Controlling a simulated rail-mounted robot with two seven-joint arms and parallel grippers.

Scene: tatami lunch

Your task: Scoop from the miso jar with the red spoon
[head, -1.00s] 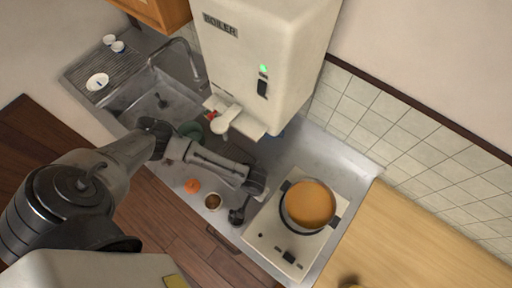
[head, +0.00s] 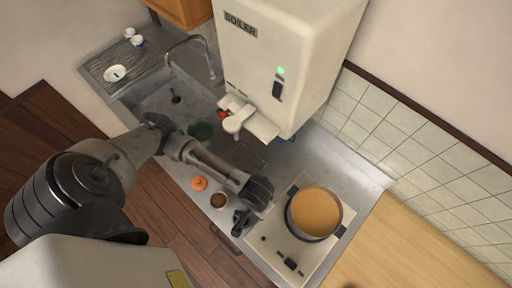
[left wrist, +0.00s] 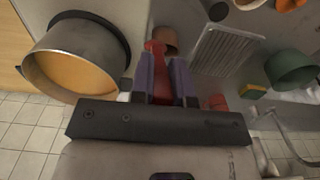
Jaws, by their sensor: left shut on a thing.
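In the left wrist view my left gripper (left wrist: 165,80) is shut on the red spoon (left wrist: 155,50), whose red part shows between the purple finger pads. A brown rounded shape lies at its far end; I cannot tell whether it is the spoon's bowl. The miso jar (head: 219,200), small with brown contents, stands open on the counter in the head view, left of the stove. It shows only partly at the wrist view's top edge (left wrist: 249,4). My right gripper is not in view.
An orange lid-like thing (head: 199,183) lies beside the jar. A pot of orange soup (head: 316,212) stands on the stove. The boiler (head: 285,60) overhangs the counter. A green bowl (left wrist: 291,67) is by the sink.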

